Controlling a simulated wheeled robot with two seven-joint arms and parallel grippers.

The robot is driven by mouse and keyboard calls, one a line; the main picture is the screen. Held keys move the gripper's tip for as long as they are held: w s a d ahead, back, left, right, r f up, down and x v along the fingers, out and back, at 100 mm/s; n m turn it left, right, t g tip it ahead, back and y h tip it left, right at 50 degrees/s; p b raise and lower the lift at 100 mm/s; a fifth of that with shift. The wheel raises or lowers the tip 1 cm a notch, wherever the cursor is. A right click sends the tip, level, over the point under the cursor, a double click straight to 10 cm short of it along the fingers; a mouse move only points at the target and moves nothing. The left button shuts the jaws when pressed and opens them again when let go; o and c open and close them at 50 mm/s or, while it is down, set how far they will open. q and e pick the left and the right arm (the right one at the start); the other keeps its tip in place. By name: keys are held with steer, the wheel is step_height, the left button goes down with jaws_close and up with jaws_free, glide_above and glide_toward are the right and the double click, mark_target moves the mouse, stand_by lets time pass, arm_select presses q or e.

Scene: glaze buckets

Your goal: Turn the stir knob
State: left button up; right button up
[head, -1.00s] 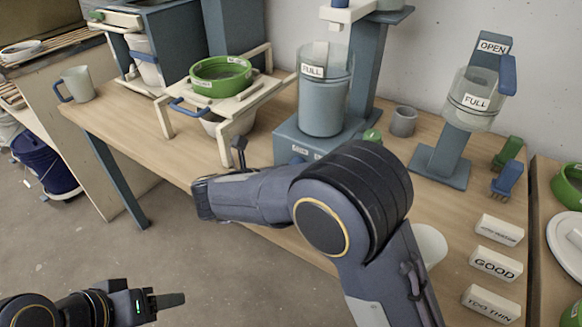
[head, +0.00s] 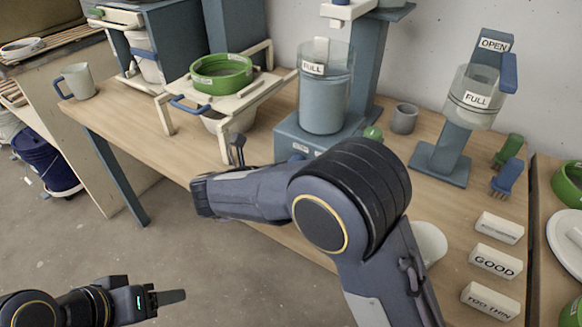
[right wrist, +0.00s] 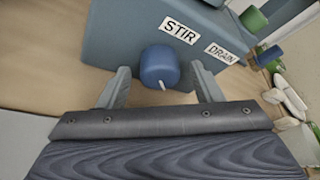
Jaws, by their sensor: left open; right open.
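The blue stir knob (right wrist: 160,65) sticks out of the blue-grey machine base, beside a STIR label (right wrist: 179,30) in the right wrist view. My right gripper (right wrist: 160,70) is open, with one finger on each side of the knob and a gap visible on both sides. A short pale pointer shows at the knob's lower edge. In the head view the machine base (head: 287,140) carries a clear vessel (head: 324,98) labelled FULL; my right arm hides most of the right gripper. My left gripper (head: 172,297) is open and empty, low at the left, away from the table.
A DRAIN label (right wrist: 221,53) and a green knob (head: 373,133) are on the same base. A green-rimmed sieve (head: 221,85) on a wooden stand is to its left. A grey cup (head: 404,118) and a FULL jar (head: 474,97) on a stand are to its right.

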steer(key=v, duration=0.7)
steer(key=shift+s+a+r, duration=0.1)
steer(key=shift+s+a, duration=0.1)
